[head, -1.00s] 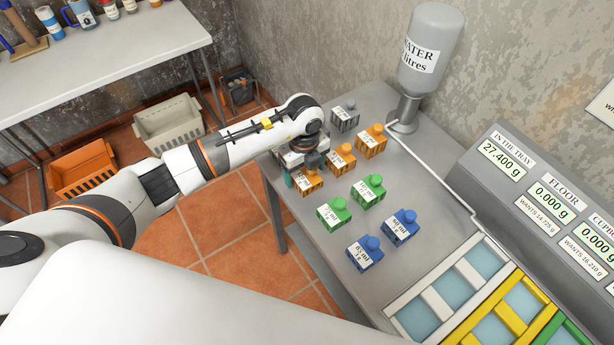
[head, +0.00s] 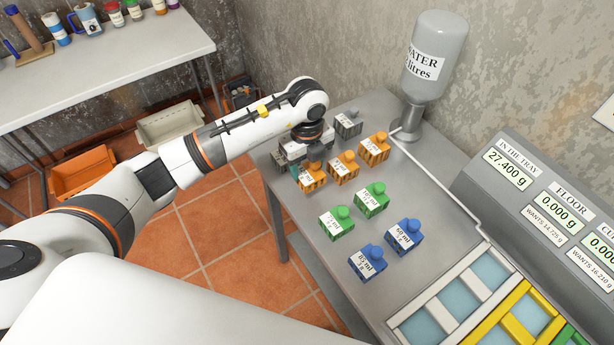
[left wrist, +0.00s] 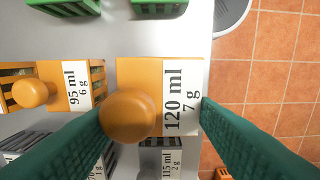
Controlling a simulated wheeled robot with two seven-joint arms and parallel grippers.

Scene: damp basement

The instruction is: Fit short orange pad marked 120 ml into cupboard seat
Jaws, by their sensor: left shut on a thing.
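The short orange pad marked 120 ml, 7 g (left wrist: 155,88) is between the green fingers of my left gripper (left wrist: 150,112) in the left wrist view. The gripper is shut on it, and its round orange knob faces the camera. In the head view the pad (head: 313,181) is at the table's left edge, partly under the gripper (head: 312,163), and appears slightly raised. The cupboard seat is not clearly identifiable; white, yellow (head: 478,325) and green (head: 570,333) framed seats lie at lower right, cut off by the picture edge. My right gripper is out of view.
An orange pad marked 95 ml (left wrist: 75,88) stands close beside the held pad. Another orange pad (head: 374,149), grey pads (head: 347,124), green pads (head: 371,197) and blue pads (head: 403,237) stand around. A water bottle (head: 435,50) and display console (head: 520,185) are at the back.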

